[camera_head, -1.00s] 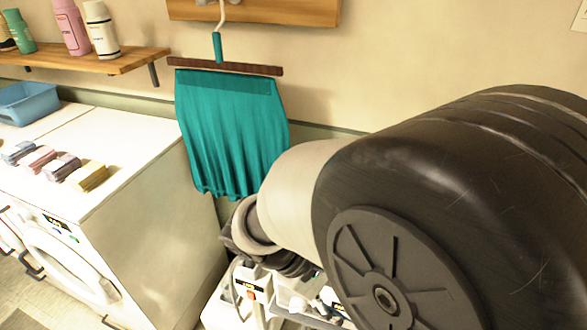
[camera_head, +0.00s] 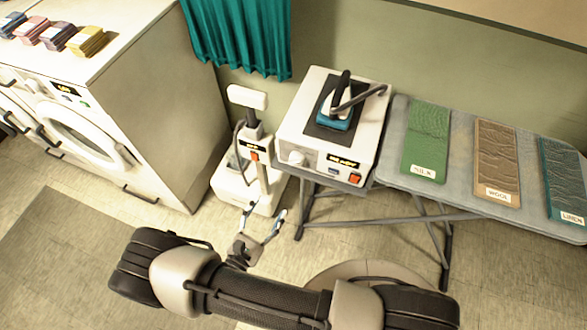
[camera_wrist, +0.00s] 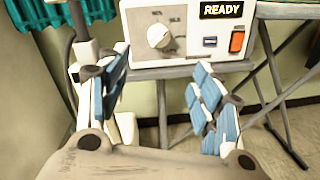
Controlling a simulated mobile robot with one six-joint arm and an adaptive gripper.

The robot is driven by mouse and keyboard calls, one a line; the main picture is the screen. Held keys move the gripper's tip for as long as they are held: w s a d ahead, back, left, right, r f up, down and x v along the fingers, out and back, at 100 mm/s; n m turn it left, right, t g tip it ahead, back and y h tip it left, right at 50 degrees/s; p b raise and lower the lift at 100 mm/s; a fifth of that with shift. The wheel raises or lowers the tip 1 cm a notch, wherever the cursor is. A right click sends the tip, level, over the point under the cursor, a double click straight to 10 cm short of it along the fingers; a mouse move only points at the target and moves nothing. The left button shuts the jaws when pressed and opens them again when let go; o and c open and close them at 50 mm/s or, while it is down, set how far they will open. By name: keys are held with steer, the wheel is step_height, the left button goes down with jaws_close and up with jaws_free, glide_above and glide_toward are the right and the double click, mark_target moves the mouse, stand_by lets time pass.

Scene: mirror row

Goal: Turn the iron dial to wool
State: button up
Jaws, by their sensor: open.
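The iron station (camera_head: 300,122) is a white box at the left end of the ironing board, with a blue-soled iron (camera_head: 340,110) resting on top. Its dial (camera_head: 297,158) is a pale round knob on the front. In the wrist view the dial (camera_wrist: 159,36) sits left of a lit READY display (camera_wrist: 225,9); its markings are too small to read. My gripper (camera_head: 263,224) is open and empty, in front of and below the station. In the wrist view its blue-padded fingers (camera_wrist: 158,90) stand apart below the dial, not touching it.
A white steamer (camera_head: 245,185) stands on the floor left of the station. The ironing board (camera_head: 395,150) carries green, brown WOOL and teal LINEN cloths. An orange switch (camera_wrist: 237,42) is right of the dial. White washers (camera_head: 130,90) stand at left.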

mark_target(294, 164)
steer(key=b+x, duration=0.2)
steer(key=x, duration=1.5)
steer(key=shift+w+f, duration=0.15)
steer(key=shift+w, duration=0.05)
steer(key=shift+a, duration=0.1)
steer(key=c, duration=1.1)
